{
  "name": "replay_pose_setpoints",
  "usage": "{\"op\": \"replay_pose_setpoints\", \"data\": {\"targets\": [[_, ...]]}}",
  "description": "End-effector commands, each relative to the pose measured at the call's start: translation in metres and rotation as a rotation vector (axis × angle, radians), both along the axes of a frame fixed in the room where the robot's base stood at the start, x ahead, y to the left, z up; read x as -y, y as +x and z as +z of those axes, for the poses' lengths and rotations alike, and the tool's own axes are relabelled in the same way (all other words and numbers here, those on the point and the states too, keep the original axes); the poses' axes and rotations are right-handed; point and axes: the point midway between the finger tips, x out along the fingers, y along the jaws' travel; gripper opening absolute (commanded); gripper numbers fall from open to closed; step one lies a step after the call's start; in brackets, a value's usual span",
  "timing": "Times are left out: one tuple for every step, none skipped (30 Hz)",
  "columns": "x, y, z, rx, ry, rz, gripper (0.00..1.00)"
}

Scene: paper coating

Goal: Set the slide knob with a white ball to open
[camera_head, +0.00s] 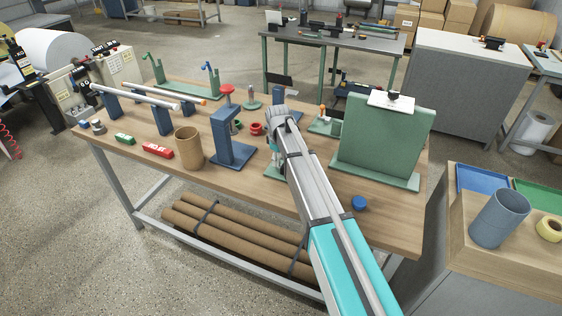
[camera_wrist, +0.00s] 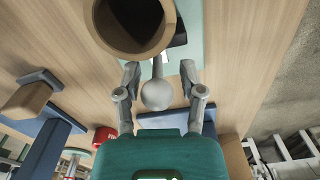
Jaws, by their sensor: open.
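The slide knob's pale ball (camera_wrist: 157,95) sits on a thin stem in the wrist view. It looks light grey in this light. The stem rises from a green plate (camera_wrist: 190,25). My gripper (camera_wrist: 160,70) is open, with one finger on each side of the ball and a visible gap on both sides. In the head view my gripper (camera_head: 274,160) points down over a green base plate (camera_head: 274,174) near the table's middle. My arm and gripper hide the ball there. The slide's position cannot be told.
A brown tube (camera_wrist: 95,22) stands close beyond the ball. In the head view a blue stand (camera_head: 233,152) is left of my gripper and a tall green panel (camera_head: 384,135) is right. A blue cap (camera_head: 359,202) lies at the front right. An orange-topped knob (camera_head: 322,111) stands behind.

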Motion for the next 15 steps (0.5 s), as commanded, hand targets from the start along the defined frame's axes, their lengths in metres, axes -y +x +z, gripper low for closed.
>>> {"op": "replay_pose_setpoints", "data": {"targets": [[-0.0001, 0.0, -0.0002, 0.0, 0.0, 0.0, 0.51], [-0.0001, 0.0, -0.0001, 0.0, 0.0, 0.0, 0.51], [-0.0002, -0.0001, 0.0, 0.0, 0.0, 0.0, 0.51], [-0.0002, 0.0, 0.0001, 0.0, 0.0, 0.0, 0.51], [-0.0003, -0.0001, 0.0001, 0.0, 0.0, 0.0, 0.51], [-0.0003, -0.0001, 0.0001, 0.0, 0.0, 0.0, 0.51], [-0.0004, 0.0, 0.0001, 0.0, 0.0, 0.0, 0.51], [-0.0004, -0.0001, 0.0001, 0.0, 0.0, 0.0, 0.48], [-0.0004, -0.0001, 0.0001, 0.0, 0.0, 0.0, 0.4], [-0.0004, -0.0001, 0.0001, 0.0, 0.0, 0.001, 0.35], [-0.0004, -0.0001, 0.0001, 0.0, 0.0, 0.001, 0.29], [-0.0005, -0.0001, 0.0001, 0.0, 0.0, 0.001, 0.22], [-0.0006, -0.0002, 0.0001, 0.0, 0.0, 0.001, 0.16], [-0.0007, -0.0003, 0.0001, -0.001, 0.001, 0.001, 0.1], [-0.0008, -0.0006, 0.0001, -0.001, 0.001, 0.001, 0.03]]}}
